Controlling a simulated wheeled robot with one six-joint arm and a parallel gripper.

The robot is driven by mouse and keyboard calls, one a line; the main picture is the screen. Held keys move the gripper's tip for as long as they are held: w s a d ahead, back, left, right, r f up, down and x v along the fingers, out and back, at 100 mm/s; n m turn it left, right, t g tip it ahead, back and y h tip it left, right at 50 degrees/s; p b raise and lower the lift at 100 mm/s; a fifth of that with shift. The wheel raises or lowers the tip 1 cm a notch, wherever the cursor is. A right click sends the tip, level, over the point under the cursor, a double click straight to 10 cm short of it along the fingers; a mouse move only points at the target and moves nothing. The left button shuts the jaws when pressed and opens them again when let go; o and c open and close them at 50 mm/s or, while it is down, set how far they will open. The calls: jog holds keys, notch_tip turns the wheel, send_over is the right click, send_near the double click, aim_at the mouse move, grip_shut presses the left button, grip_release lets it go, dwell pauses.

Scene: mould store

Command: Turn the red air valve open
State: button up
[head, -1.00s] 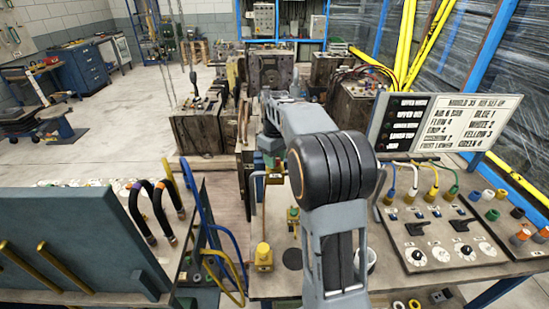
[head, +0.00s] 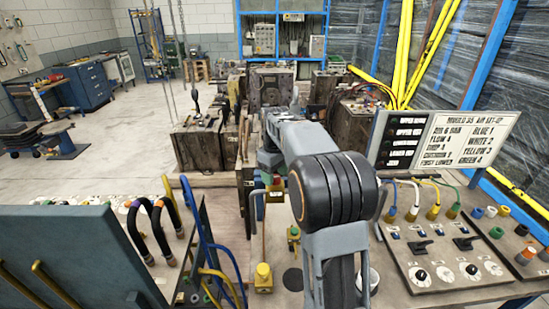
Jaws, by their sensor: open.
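I cannot pick out a red air valve for certain. A bench with a sloped panel (head: 400,252) stands at the right, with black levers, round knobs and small blue switches on it. A yellow-based fitting (head: 263,278) with a thin upright pipe stands on the bench left of my arm. A small reddish patch shows behind it, too small to identify. My arm fills the middle and reaches away from me over the bench. My gripper's fingers do not show. My own arm also hides part of the bench.
A sign board (head: 445,140) stands behind the panel, with coloured hoses below it. A blue-grey cart (head: 70,260) with looped black hoses is close at the left. Mould blocks (head: 197,150) stand beyond the bench. Open floor (head: 110,165) lies at the far left.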

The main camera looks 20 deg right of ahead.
notch_tip(320, 180, up, 13)
jog(key=shift+p, duration=0.3)
dwell(0.5)
jog(key=m, duration=0.2)
send_over(275, 176)
jog(key=shift+t, duration=0.3)
jog(key=f, duration=0.4)
jog(key=shift+w+f, duration=0.2)
jog(key=shift+w, duration=0.2)
jog(key=shift+s+a+f+m, duration=0.2)
jog(key=shift+s+f+m, duration=0.1)
jog(key=shift+f, duration=0.2)
jog(key=shift+s+a+f+m, duration=0.15)
jog(key=shift+s+f+m, duration=0.15)
jog(key=shift+f, duration=0.15)
jog(key=s+a+f+t, duration=0.1)
jog(key=s+a+f, duration=0.1)
jog(key=s, duration=0.5)
jog(key=s+a+f+m+t, duration=0.1)
jog(key=s+a+f, duration=0.2)
jog(key=s, duration=0.4)
jog(key=s+a+f+t, duration=0.1)
jog(key=s+a+f, duration=0.2)
jog(key=s, duration=0.4)
jog(key=shift+s+a+m+t, duration=0.3)
jog(key=shift+a, duration=0.45)
jog(key=shift+a+r, duration=0.3)
jog(key=shift+r, duration=0.3)
jog(key=shift+c, duration=0.3)
